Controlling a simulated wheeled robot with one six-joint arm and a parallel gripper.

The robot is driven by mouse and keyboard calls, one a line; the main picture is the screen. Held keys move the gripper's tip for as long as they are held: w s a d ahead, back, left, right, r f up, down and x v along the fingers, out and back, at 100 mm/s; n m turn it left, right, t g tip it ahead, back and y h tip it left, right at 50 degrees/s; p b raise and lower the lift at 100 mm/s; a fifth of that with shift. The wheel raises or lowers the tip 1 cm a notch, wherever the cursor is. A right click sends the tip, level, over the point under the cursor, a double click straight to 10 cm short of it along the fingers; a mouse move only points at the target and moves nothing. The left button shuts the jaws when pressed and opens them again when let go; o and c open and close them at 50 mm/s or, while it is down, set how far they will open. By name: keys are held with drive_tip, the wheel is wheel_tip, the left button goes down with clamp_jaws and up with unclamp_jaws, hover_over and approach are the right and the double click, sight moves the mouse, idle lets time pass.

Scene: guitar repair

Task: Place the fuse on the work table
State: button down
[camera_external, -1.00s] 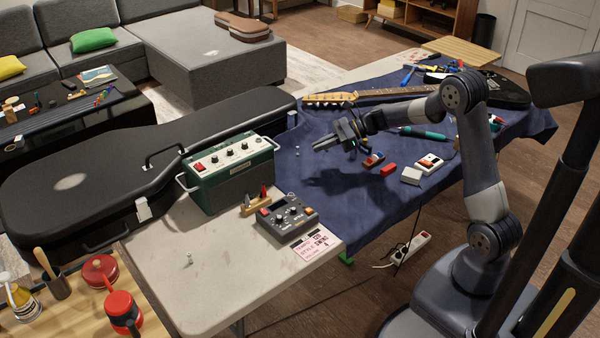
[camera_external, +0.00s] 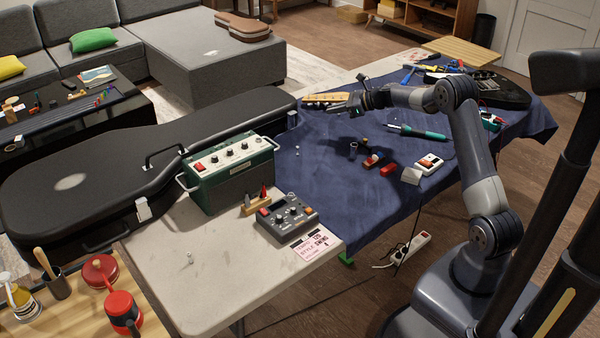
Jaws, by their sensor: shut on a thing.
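My gripper (camera_external: 348,104) is over the far part of the table covered with a blue cloth (camera_external: 335,195), close to the guitar's headstock in the picture. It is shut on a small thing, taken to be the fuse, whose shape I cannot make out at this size. The gripper looks raised above the cloth; how high is hard to tell. The cloth below and in front of it is mostly bare.
A guitar headstock (camera_external: 322,98) lies behind my gripper. A green amplifier (camera_external: 230,172) and a grey pedal unit (camera_external: 287,216) stand at left.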

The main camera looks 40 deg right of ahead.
sight(333, 140)
wheel_tip(333, 140, down, 10)
drive_tip(key=shift+r+b, duration=0.1)
drive_tip(key=shift+b, duration=0.3)
drive_tip(key=shift+f, duration=0.2)
drive_tip(key=c, duration=1.6)
unclamp_jaws()
drive_tip(key=shift+o, duration=0.2)
drive_tip(key=shift+r, duration=0.15)
drive_tip(key=shift+r, duration=0.2)
drive_tip(key=v, duration=1.2)
drive_tip(key=shift+s+f, duration=0.1)
